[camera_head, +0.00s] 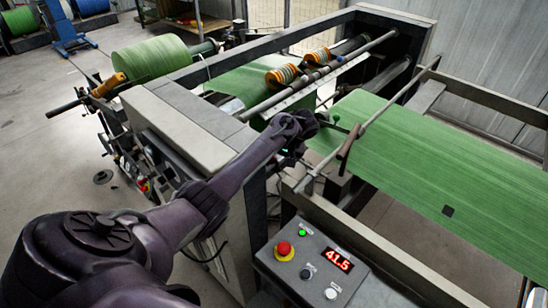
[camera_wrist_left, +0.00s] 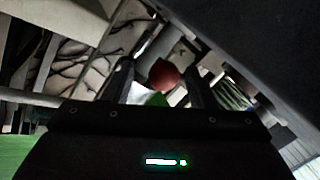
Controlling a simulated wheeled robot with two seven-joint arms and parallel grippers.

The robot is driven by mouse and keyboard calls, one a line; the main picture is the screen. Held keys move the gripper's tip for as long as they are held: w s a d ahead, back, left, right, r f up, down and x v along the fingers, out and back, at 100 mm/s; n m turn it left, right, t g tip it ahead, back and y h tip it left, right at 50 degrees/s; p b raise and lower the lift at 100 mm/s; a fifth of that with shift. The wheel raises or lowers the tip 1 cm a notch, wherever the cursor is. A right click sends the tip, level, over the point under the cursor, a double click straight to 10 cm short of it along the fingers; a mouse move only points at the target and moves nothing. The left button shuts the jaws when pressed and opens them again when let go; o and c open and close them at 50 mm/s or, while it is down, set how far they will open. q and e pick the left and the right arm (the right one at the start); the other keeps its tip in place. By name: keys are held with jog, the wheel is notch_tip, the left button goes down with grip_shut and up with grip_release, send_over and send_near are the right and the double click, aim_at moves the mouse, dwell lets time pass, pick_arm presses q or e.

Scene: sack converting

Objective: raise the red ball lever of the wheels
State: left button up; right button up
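The red ball (camera_wrist_left: 164,74) of the lever shows in the left wrist view, between the two finger tips of my left gripper (camera_wrist_left: 158,68). The fingers stand apart with a gap visible beside the ball, so the gripper looks open around it. The lever's rod cannot be made out. In the head view my left gripper (camera_head: 303,124) reaches over the machine's side frame to the green web, and the red ball is hidden there. The wheels (camera_head: 282,76) are two orange-and-white rollers on a bar beyond the gripper. My right gripper is not in view.
A control panel (camera_head: 312,268) with a red button and a 41.5 display stands in front. The side frame (camera_head: 180,125) lies beneath my left arm. A brown lever (camera_head: 349,142) on a cross bar is right of the gripper. A green roll (camera_head: 150,57) is at left.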

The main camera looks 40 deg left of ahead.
pick_arm(q)
jog(key=shift+a+r, duration=0.1)
jog(key=shift+r, duration=0.1)
jog(key=b+v, duration=0.1)
jog(key=v, duration=0.6)
jog(key=shift+d+r+b, duration=0.2)
jog(key=shift+r+b, duration=0.05)
jog(key=shift+b, duration=0.1)
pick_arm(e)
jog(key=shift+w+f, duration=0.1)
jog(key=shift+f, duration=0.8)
pick_arm(q)
jog(key=shift+s, duration=0.1)
